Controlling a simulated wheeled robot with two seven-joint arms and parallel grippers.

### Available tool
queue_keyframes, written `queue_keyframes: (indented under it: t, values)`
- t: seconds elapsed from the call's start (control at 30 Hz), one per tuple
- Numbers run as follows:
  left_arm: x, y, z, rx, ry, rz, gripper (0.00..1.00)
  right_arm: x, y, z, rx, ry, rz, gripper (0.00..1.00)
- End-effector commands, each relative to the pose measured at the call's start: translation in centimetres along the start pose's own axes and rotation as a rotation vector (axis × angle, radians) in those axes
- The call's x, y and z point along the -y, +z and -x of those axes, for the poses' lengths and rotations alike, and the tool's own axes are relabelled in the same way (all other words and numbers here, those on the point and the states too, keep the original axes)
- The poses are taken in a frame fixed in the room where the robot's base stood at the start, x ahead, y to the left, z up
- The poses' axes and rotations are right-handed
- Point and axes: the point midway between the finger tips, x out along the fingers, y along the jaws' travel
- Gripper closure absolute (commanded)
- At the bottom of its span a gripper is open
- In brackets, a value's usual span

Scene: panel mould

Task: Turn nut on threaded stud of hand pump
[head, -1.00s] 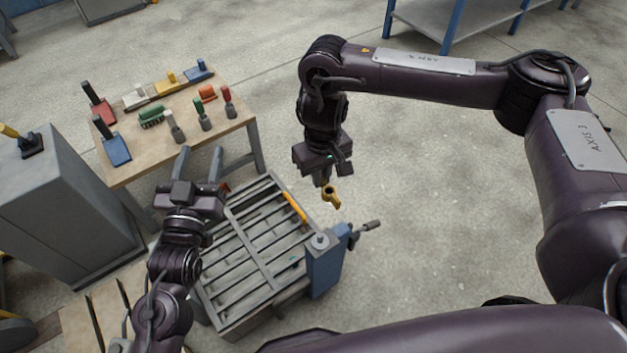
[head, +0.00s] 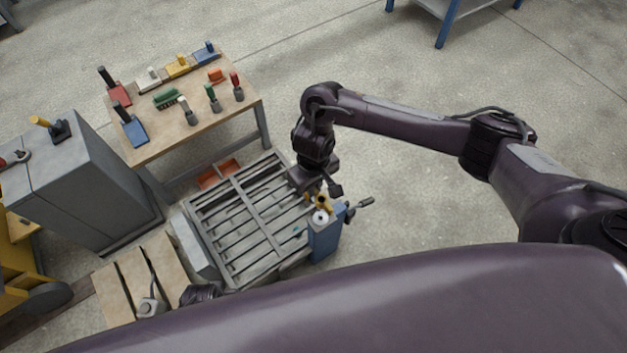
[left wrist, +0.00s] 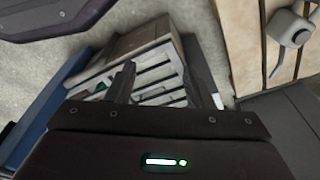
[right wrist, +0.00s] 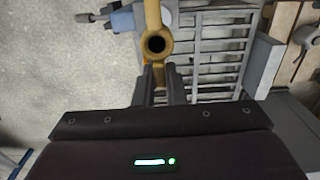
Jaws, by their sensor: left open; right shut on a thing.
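A brass-coloured nut with two arms (head: 324,203) is between the fingers of my right gripper (head: 314,191). In the right wrist view the nut (right wrist: 155,33) shows a round dark hole, and the right fingers (right wrist: 158,70) are shut on its near arm. The blue hand pump (head: 324,241) stands at the right corner of the grated frame. A pale round top shows on it, just below the nut; whether nut and stud touch I cannot tell. In the left wrist view my left gripper (left wrist: 160,60) is open and empty, with the frame beyond its fingers.
The grey slatted frame (head: 232,240) lies left of the pump. The pump's side handle (head: 360,205) sticks out to the right. A wooden table (head: 172,150) with several coloured tools and a grey cabinet (head: 85,185) stand at left. The floor at right is clear.

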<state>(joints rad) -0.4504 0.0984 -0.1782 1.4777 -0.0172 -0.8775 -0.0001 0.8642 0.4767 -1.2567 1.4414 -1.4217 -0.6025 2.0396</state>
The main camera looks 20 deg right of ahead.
Motion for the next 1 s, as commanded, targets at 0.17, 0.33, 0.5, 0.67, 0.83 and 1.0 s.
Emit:
queue_keyframes:
  t: [0.17, 0.33, 0.5, 0.67, 0.83, 1.0]
  values:
    - [0.0, 0.0, -0.1, 0.000, 0.000, 0.000, 0.53, 0.0, 0.0, 0.0, -0.001, 0.000, 0.000, 1.00]
    - [0.1, 0.0, -0.1, -0.002, -0.001, 0.000, 0.53, 0.0, 0.0, 0.0, 0.000, -0.001, 0.000, 1.00]
    - [0.2, 0.5, -0.8, -0.004, -0.004, 0.004, 0.53, 0.0, 0.0, 0.1, 0.001, -0.001, 0.000, 1.00]
    - [0.6, 1.5, -1.9, -0.009, -0.010, 0.010, 0.53, 0.0, 0.1, 0.1, 0.002, -0.001, -0.002, 1.00]
    - [0.5, 1.3, -2.1, -0.015, -0.009, 0.009, 0.53, 0.1, 0.2, -0.9, 0.004, -0.002, 0.000, 1.00]
    - [0.2, 0.3, -0.8, -0.009, -0.003, 0.003, 0.53, 0.0, 0.1, -2.1, 0.002, -0.001, -0.001, 1.00]
